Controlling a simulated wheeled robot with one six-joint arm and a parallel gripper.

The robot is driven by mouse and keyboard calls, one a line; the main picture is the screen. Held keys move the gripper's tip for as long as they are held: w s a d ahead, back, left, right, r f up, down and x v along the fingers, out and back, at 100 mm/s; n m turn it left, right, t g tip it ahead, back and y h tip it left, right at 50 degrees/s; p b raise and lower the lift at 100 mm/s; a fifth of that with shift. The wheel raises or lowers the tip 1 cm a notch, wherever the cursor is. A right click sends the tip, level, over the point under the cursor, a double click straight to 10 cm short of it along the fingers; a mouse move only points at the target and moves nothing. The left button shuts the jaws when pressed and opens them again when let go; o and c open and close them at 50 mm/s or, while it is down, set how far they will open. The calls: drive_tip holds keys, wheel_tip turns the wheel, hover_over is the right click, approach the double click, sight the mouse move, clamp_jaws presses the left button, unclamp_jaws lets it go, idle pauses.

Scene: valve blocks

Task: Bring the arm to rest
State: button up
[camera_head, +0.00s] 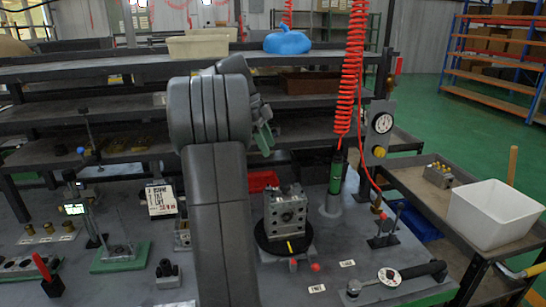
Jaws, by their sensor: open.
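My arm rises from the bottom centre of the picture, bends at a thick dark joint and points away over the bench. My gripper (263,138) shows only in part, just right of that joint, with a grey-green piece visible. It is open, and I see nothing held in it. The rest of it is hidden behind my arm. A metal valve block (286,213) stands on a round black turntable (268,243) on the bench, below and right of my gripper and apart from it.
A green tool (336,172) stands upright under a coiled red hose (349,70). A gauge post (381,125) is right of it. A white bin (492,214) and another block (438,175) sit on the right cart. A red tray (262,181) lies behind the turntable. Shelves (110,67) span the back.

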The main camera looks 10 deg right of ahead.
sight(285, 184)
drive_tip(key=shift+w+a+r, duration=0.1)
drive_tip(key=shift+a+r, duration=0.05)
drive_tip(key=shift+r, duration=0.35)
drive_tip(key=shift+f, duration=0.1)
drive_tip(key=x, duration=1.3)
drive_tip(key=shift+f+b, duration=0.35)
drive_tip(key=shift+r, duration=0.1)
